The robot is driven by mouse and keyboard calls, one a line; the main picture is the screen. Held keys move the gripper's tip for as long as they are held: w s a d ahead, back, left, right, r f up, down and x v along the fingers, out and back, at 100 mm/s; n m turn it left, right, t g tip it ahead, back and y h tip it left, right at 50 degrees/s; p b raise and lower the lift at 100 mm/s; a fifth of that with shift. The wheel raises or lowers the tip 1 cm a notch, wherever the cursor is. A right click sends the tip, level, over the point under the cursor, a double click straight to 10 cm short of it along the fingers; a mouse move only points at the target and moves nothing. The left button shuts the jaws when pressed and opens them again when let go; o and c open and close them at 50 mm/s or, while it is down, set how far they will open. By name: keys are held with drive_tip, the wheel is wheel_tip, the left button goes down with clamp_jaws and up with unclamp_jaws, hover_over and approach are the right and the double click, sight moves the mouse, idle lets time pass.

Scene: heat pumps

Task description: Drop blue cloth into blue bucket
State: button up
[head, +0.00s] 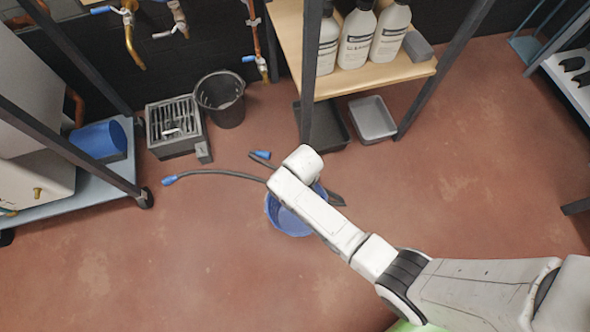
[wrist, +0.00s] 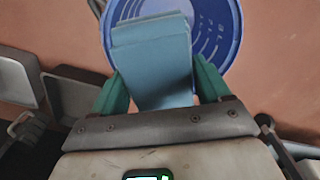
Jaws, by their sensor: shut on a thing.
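The blue cloth (wrist: 152,50) is a folded light-blue strip between the green fingers of my gripper (wrist: 162,82) in the wrist view. My gripper is shut on it, and the cloth sticks out past the fingers. The blue bucket (wrist: 222,25) shows behind the cloth, which overlaps much of its opening in this view. In the head view the blue bucket (head: 287,221) stands on the floor, partly covered by my white arm. The arm also hides the cloth and most of my gripper there.
Hoses with blue ends (head: 215,172) lie beside the bucket. Behind are a black bucket (head: 222,98), a grey heater-like box (head: 174,124) and a shelf (head: 390,76) with bottles, with a grey tray (head: 372,119) beneath. A second blue container (head: 99,139) sits on the left cart. The front floor is clear.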

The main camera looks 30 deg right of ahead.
wheel_tip(320, 180, down, 5)
drive_tip(key=b, duration=0.5)
drive_tip(key=shift+f, duration=0.2)
drive_tip(key=o, duration=1)
drive_tip(key=shift+r, duration=0.1)
wheel_tip(320, 180, up, 11)
drive_tip(key=p, duration=0.5)
drive_tip(key=shift+p, duration=0.4)
drive_tip(key=shift+f, duration=0.2)
